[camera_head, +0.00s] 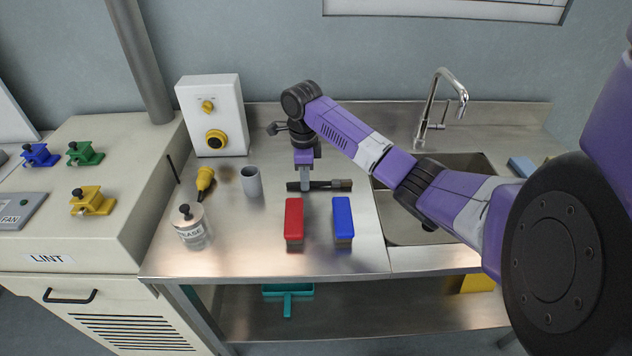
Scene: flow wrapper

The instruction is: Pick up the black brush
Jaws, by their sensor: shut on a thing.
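The black brush (335,185) is a slim dark bar with a brownish right end. It lies sideways near the back middle of the steel counter. My gripper (305,184) points down from above and is shut on the brush left of its middle. The brush looks level; I cannot tell whether it touches the counter. The fingers hide a short part of it.

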